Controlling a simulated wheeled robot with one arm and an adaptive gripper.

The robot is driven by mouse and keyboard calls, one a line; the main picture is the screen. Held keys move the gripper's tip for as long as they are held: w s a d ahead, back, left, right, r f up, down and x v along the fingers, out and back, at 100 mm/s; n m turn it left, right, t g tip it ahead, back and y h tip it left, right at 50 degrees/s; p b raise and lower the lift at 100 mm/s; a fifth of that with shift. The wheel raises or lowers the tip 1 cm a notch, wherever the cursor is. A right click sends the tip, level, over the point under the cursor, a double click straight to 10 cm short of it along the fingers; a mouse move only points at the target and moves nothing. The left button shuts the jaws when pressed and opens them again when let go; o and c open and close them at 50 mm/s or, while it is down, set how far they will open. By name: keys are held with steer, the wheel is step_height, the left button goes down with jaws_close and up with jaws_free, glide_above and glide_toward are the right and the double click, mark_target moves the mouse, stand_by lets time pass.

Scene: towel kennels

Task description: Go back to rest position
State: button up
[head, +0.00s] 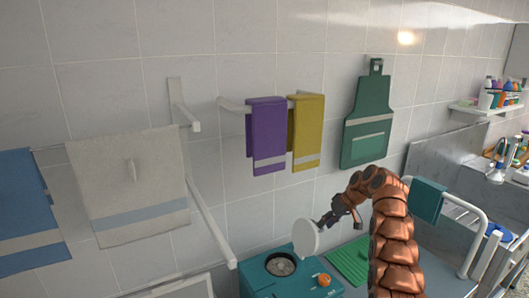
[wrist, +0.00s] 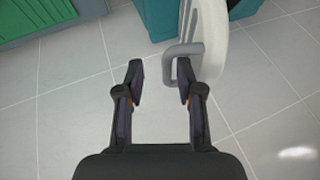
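My gripper (head: 335,217) is at the end of my copper-coloured arm, beside a white round disc with the look of a lid or door (head: 306,238). In the wrist view my gripper (wrist: 160,76) has its two dark fingers spread apart with floor showing between them. The disc's grey handle (wrist: 170,62) is just beyond the fingertips, close to the right one; whether they touch I cannot tell. The white disc (wrist: 213,40) stands edge-on at the upper right. Below it in the head view is a teal machine (head: 258,284) with a round opening and an orange knob.
A white towel (head: 128,190), a blue towel (head: 28,220), purple (head: 266,135) and yellow towels (head: 307,132) and a green apron (head: 367,120) hang on the tiled wall. A green ribbed mat (head: 350,262) lies right of the machine. A sink counter is at right.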

steer(key=shift+m+g, duration=0.3)
steer(key=shift+m, duration=0.2)
steer(key=s+a+r, duration=0.1)
steer(key=r, duration=0.1)
steer(key=a+r, duration=0.1)
steer(key=r, duration=0.1)
steer(key=s+r, duration=0.1)
steer(key=r, duration=0.2)
steer(key=shift+s+a, duration=0.35)
steer(key=shift+a, duration=0.05)
steer(key=s+a+r+m+g+h, duration=0.1)
steer(key=s+a+r, duration=0.15)
steer(key=s, duration=0.45)
steer(key=s+a+r+b, duration=0.1)
steer(key=s+a+r, duration=0.1)
steer(key=s+r, duration=0.35)
steer(key=s+a+r+m+g+h, duration=0.1)
steer(key=s+a+r, duration=0.1)
steer(key=s, duration=0.6)
steer(key=s+f+h, duration=0.1)
steer(key=s+f, duration=0.1)
steer(key=s, duration=1.1)
steer(key=s+f+m+g+h+b, duration=0.1)
steer(key=s+f, duration=0.1)
steer(key=s, duration=1.1)
steer(key=s+d+f+h, duration=0.1)
steer(key=s+f, duration=0.1)
steer(key=s, duration=1.1)
steer(key=shift+f+g, duration=0.3)
steer(key=shift+g, duration=0.1)
